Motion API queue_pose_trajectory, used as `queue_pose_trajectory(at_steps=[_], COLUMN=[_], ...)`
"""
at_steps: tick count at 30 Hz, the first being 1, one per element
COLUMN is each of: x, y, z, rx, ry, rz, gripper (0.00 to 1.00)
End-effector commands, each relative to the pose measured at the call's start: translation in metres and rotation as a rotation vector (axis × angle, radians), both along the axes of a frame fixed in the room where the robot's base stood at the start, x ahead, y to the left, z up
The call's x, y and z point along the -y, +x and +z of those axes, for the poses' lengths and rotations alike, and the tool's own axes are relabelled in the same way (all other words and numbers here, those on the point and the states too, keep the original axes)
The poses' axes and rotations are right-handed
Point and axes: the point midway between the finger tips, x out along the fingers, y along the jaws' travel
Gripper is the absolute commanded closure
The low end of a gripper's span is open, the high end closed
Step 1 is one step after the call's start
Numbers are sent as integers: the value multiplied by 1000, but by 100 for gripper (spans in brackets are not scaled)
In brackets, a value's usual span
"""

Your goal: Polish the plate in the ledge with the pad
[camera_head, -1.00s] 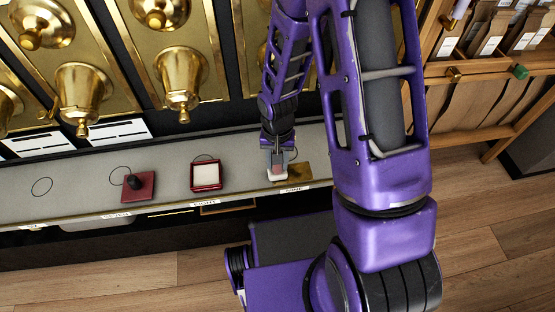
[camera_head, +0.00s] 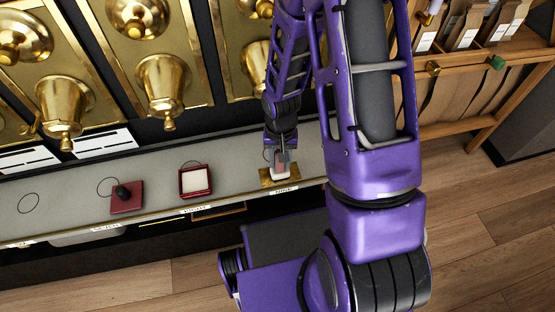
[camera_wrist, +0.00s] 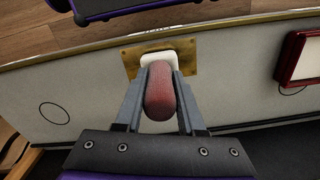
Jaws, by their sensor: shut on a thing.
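The pad is a white block with a rounded red grip. My gripper (camera_head: 281,157) is shut on the pad (camera_head: 281,176). In the wrist view the fingers (camera_wrist: 161,75) clasp the red grip of the pad (camera_wrist: 160,95) from both sides. The brass plate (camera_head: 264,179) lies in the front part of the grey ledge. The pad is over the middle of the plate, which shows to its left and right; it also shows in the wrist view (camera_wrist: 189,57). The pad appears to rest on the plate, but its underside is hidden.
An open red box with a white inside (camera_head: 195,182) and a red block with a black knob (camera_head: 127,197) stand left on the ledge (camera_head: 233,176). Brass bins (camera_head: 163,84) hang behind. A wooden rack (camera_head: 470,80) is at the right.

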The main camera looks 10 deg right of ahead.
Motion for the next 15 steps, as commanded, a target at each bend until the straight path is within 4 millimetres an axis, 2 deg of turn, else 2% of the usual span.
queue_pose_trajectory(at_steps=[7,15], x=[3,22], y=[0,0], z=[0,-1], rx=[0,0], ry=[0,0], rz=[-1,-2], gripper=[100,100])
